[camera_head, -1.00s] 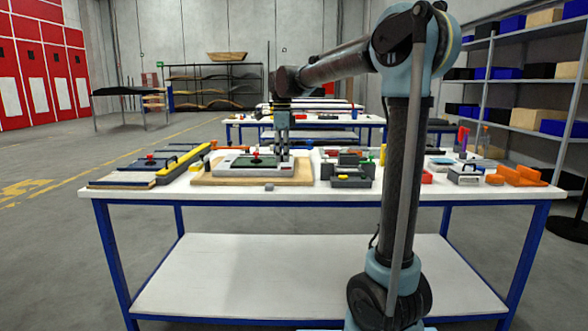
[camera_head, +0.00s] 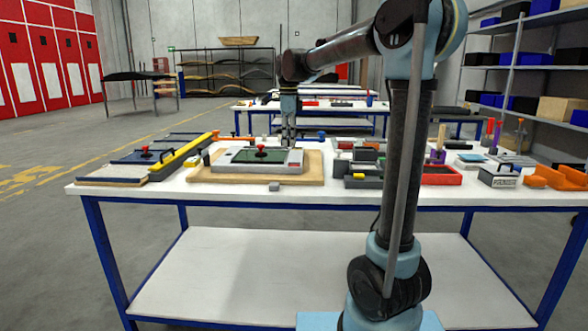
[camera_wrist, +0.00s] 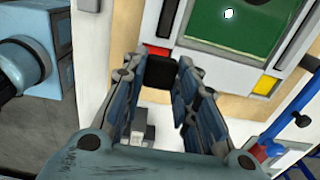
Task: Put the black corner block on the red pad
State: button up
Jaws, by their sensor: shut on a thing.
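My gripper (camera_wrist: 160,85) is shut on the black corner block (camera_wrist: 158,73), which sits between the fingertips in the wrist view. A red pad (camera_wrist: 158,50) shows just beyond the block, at a corner of the light grey fixture (camera_wrist: 146,22). The block covers part of the view beside the pad; I cannot tell whether they touch. In the head view my gripper (camera_head: 289,141) points down at the far right part of the fixture (camera_head: 230,167).
The fixture has a green panel (camera_wrist: 240,25), a yellow pad (camera_wrist: 265,85) and a red knob (camera_head: 261,149). It lies on a wooden board (camera_head: 312,172). Trays (camera_head: 440,176) stand to the right, a yellow bar (camera_head: 180,152) to the left. A small grey block (camera_head: 274,186) is at the front.

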jog(key=shift+s+d+f, duration=0.1)
jog(key=shift+d+f, duration=0.2)
jog(key=shift+f, duration=0.75)
jog(key=shift+s+d+f, duration=0.1)
jog(key=shift+d+f, duration=0.25)
jog(key=shift+f, duration=0.7)
jog(key=shift+s+d+f, duration=0.1)
jog(key=shift+d+f, duration=0.2)
jog(key=shift+f, duration=0.75)
jog(key=shift+f, duration=0.6)
